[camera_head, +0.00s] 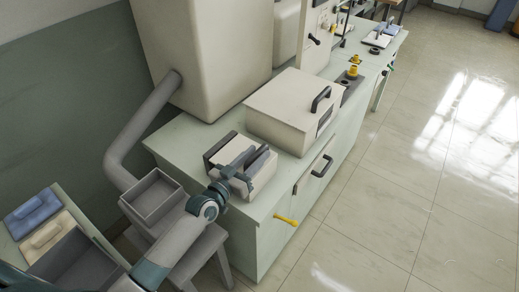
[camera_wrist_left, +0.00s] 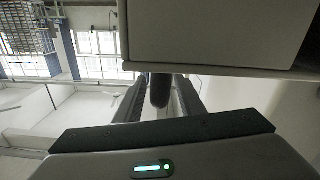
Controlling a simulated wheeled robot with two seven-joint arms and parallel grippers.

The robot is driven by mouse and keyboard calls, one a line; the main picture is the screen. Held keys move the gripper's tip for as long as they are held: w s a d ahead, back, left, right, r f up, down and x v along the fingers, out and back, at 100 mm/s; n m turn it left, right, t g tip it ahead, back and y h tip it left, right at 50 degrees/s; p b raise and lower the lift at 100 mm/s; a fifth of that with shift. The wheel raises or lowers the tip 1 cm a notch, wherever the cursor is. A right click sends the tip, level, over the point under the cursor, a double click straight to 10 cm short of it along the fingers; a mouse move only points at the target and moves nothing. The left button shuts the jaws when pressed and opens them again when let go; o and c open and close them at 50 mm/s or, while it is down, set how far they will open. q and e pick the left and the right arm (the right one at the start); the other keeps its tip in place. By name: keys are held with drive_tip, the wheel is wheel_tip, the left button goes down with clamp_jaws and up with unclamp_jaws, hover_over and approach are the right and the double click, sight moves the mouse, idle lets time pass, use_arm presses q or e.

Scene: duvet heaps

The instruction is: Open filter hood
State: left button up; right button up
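A cream box-shaped hood (camera_head: 290,108) with a black handle (camera_head: 320,99) sits on the pale green counter. A smaller white unit (camera_head: 246,179) with dark parts on top stands in front of it, near the counter's end. I cannot tell for sure which is the filter hood. My left gripper (camera_head: 243,162) is over the small unit, short of the black handle. In the left wrist view, its dark fingers (camera_wrist_left: 160,103) stand apart with a dark rounded bar (camera_wrist_left: 160,88) between them, below a cream box (camera_wrist_left: 215,32). Contact is not clear. My right gripper is not in view.
A tall cream cabinet (camera_head: 205,50) and a grey pipe (camera_head: 140,128) stand at the back left. A grey open bin (camera_head: 153,197) is beside my left arm. A yellow handle (camera_head: 286,220) juts from the counter front (camera_head: 262,240). The tiled floor (camera_head: 400,210) at right is clear.

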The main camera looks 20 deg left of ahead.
use_arm(q)
drive_tip(key=shift+x, duration=1.1)
clamp_jaws()
